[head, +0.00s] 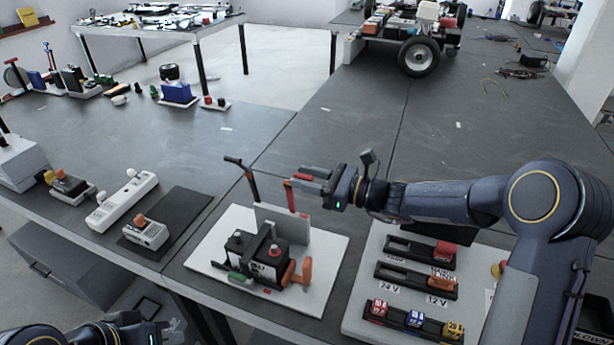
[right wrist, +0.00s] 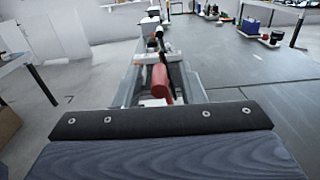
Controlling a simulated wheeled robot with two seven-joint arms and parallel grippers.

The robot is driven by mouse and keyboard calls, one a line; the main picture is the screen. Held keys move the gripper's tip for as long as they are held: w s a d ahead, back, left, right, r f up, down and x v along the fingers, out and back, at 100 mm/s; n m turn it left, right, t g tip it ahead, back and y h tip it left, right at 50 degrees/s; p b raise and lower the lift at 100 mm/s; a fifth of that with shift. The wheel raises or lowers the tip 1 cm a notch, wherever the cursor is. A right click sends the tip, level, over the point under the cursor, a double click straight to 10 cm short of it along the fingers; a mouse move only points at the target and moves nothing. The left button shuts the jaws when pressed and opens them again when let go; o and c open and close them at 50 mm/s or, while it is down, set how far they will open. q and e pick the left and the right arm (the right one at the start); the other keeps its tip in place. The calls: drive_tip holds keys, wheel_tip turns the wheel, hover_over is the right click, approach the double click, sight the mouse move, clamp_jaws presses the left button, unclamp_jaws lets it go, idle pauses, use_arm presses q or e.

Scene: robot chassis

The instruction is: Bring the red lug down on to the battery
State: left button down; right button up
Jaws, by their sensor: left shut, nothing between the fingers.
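The battery (head: 262,261) is a black block with a red knob and an orange handle beside it, on a white board. The red lug (head: 302,177) is at the top of an upright red lead behind the battery, raised above it. My right gripper (head: 304,178) reaches in from the right with its fingers on either side of the lug; it looks open, with gaps showing. The red lug also shows in the right wrist view (right wrist: 160,80), between the fingers. My left gripper (head: 172,330) is low at the bottom left, shut and empty, away from the battery.
A black lead (head: 248,180) stands upright left of the red one, by a grey plate (head: 282,226). A fuse board (head: 365,270) lies to the right under my right arm. A white power strip (head: 122,201) and a tester (head: 146,233) lie to the left.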

clamp_jaws()
idle(0.3)
drive_tip(key=s+a+f+n+b, duration=0.4)
drive_tip(key=s+f+n+b, duration=0.7)
drive_tip(key=b, duration=2.5)
drive_tip(key=shift+s+a+f+n, duration=0.4)
drive_tip(key=shift+f+n, duration=0.45)
drive_tip(key=shift+n, duration=1.05)
